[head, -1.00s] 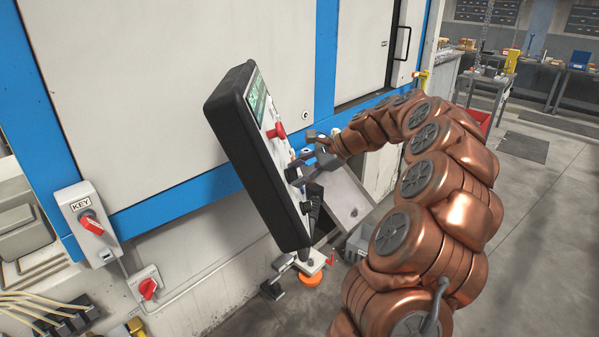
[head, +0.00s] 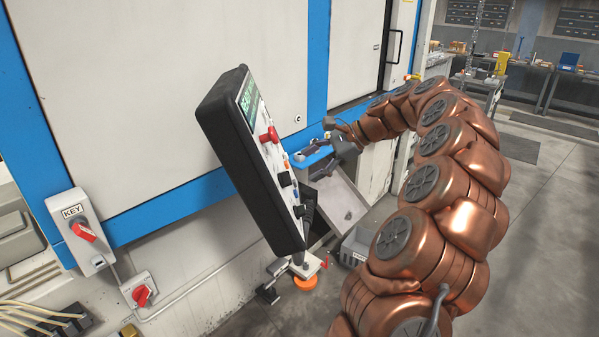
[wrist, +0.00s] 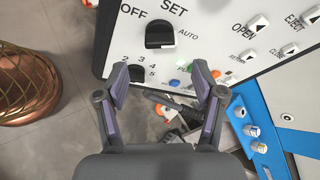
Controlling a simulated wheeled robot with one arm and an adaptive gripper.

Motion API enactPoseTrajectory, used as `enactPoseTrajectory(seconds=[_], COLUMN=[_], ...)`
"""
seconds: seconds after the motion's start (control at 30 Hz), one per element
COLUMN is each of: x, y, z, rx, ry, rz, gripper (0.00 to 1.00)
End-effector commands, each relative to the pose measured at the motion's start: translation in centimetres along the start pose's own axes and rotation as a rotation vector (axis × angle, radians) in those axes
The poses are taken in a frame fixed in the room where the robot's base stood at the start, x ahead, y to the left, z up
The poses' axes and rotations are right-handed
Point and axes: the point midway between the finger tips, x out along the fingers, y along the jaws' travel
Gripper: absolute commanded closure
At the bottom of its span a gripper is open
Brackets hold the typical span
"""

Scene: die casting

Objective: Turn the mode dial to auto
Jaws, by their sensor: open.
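The mode dial (wrist: 160,36) is a black knob near the top of the wrist view, on a white panel face. OFF is printed to its left, SET above it and AUTO to its right. I cannot tell which mark it points to. The control panel (head: 240,165) shows nearly edge-on in the head view, with a black housing. My gripper (wrist: 160,80) is open and empty, its two purple-padded fingers below the dial in the picture and apart from it. In the head view my gripper (head: 327,149) is just right of the panel's face.
Numbers 2 to 5 and small coloured buttons (wrist: 175,83) sit below the dial. In the head view, a red knob (head: 268,135) juts from the panel, and a KEY switch box (head: 80,231) is on the machine at left.

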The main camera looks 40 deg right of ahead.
Motion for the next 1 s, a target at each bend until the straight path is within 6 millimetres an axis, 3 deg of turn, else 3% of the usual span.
enactPoseTrajectory(seconds=[0.1, 0.33, 1.0], x=[-2.1, -4.4, -5.0], y=[0.0, 0.0, 0.1], z=[-0.1, -0.1, 0.0], rx=[0.000, 0.001, 0.001], ry=[0.002, 0.001, 0.000], rz=[-0.001, 0.000, 0.002], gripper=[0.31, 0.31, 0.31])
